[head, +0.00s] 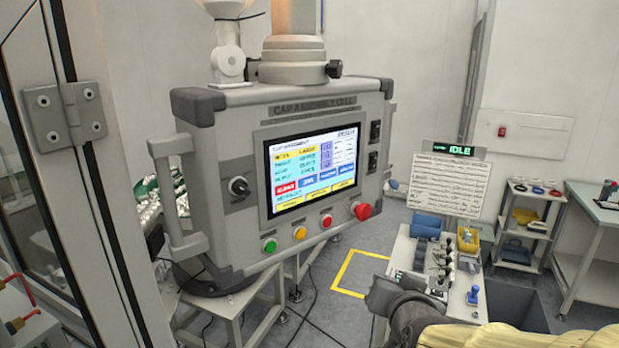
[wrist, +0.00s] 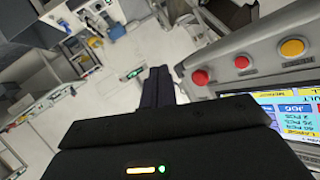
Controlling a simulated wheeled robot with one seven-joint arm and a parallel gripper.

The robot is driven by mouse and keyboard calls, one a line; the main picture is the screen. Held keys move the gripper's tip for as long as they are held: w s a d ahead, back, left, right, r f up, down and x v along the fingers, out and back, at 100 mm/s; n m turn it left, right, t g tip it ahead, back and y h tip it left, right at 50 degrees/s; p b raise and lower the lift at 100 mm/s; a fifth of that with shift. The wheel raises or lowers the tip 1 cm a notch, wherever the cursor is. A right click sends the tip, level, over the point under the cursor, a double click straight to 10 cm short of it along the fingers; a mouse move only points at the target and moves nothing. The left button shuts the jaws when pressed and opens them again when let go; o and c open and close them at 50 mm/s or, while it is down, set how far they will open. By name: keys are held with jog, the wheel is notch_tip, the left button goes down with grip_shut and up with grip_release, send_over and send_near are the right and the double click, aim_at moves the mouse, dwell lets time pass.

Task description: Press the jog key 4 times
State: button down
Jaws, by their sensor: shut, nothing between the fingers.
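The control panel (head: 230,120) stands left of centre in the head view, with a lit touchscreen (head: 312,168). A blue key (head: 308,186) in the screen's lower row is probably the jog key; its label is too small to read here. In the wrist view, part of the screen (wrist: 262,101) shows at the right, turned over, with a blue key labelled JOG (wrist: 285,107). My gripper (head: 381,296) is low and to the right of the panel, apart from it. Its dark fingers (wrist: 158,76) are together and empty in the wrist view.
Green (head: 269,245), yellow (head: 299,232) and red (head: 327,220) buttons and a larger red button (head: 361,210) line the panel's lower edge. A selector knob (head: 239,187) is at its left. A cluttered bench (head: 405,250) stands at right. A glazed door frame (head: 85,150) is at left.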

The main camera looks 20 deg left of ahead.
aim_at(308, 181)
jog(key=s+a+r+m+t, duration=0.1)
jog(key=a+r+m+t, duration=0.1)
jog(key=r, duration=0.6)
jog(key=s+a+r+m+t, duration=0.2)
jog(key=a+r+t, duration=0.2)
jog(key=r, duration=0.4)
jog(key=shift+s+a+p, duration=0.3)
jog(key=shift+a+p, duration=0.05)
jog(key=shift+p, duration=0.05)
jog(key=shift+a, duration=0.1)
jog(key=shift+w+a+f+p, duration=0.1)
jog(key=shift+w+a+p, duration=0.25)
jog(key=shift+w+a, duration=0.65)
jog(key=shift+w+a+r+p, duration=0.1)
jog(key=shift+w+a+p, duration=0.35)
jog(key=shift+a, duration=1)
jog(key=shift+w+a+f+p, duration=0.1)
jog(key=shift+w+a+p, duration=0.1)
jog(key=shift+w+a, duration=0.85)
jog(key=shift+s+a, duration=0.15)
jog(key=shift+a, duration=0.15)
jog(key=shift+a, duration=0.25)
